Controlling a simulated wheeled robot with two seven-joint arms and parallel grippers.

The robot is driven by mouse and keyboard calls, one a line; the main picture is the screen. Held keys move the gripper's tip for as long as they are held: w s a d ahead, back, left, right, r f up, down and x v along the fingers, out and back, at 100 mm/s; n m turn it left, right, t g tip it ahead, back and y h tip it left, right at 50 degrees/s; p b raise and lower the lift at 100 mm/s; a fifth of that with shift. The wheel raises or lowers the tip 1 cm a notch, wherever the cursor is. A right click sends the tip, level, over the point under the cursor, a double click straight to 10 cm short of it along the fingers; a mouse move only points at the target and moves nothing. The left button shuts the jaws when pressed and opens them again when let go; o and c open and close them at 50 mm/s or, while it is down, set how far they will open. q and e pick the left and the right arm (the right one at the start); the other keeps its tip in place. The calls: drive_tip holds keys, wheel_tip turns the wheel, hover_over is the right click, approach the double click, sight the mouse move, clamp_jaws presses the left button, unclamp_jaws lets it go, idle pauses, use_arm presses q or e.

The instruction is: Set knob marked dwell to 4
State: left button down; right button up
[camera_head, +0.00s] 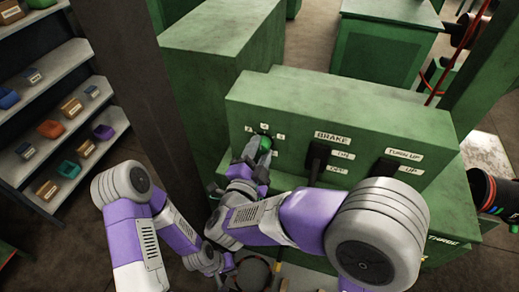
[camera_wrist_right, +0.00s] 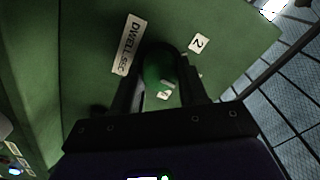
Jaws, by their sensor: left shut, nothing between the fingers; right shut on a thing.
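The dwell knob is a round green knob (camera_head: 265,144) on the sloped front of the green console, at its left end. In the right wrist view the knob (camera_wrist_right: 160,68) sits between my fingers beside a "DWELL SEC" label (camera_wrist_right: 128,45). A "2" label (camera_wrist_right: 198,43) and what looks like a "4" label (camera_wrist_right: 163,95) stand around it. My right gripper (camera_head: 262,156) is shut on the knob, its fingers on either side. The knob's pointer cannot be read clearly. My left gripper (camera_head: 232,270) is shut and empty, low in the head view, away from the console and partly hidden.
The console (camera_head: 380,115) also carries a "BRAKE" switch (camera_head: 318,155) and a "TURN UP" switch (camera_head: 384,168), right of the knob. A dark post (camera_head: 125,70) stands at left, beyond it shelves (camera_head: 60,100) with small coloured boxes. More green cabinets (camera_head: 215,45) stand behind.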

drive_tip(key=shift+n, duration=0.3)
idle(0.4)
drive_tip(key=o, duration=1)
drive_tip(key=shift+o, duration=0.2)
drive_tip(key=b+v, duration=0.1)
drive_tip(key=v, duration=0.6)
drive_tip(key=shift+s, duration=0.3)
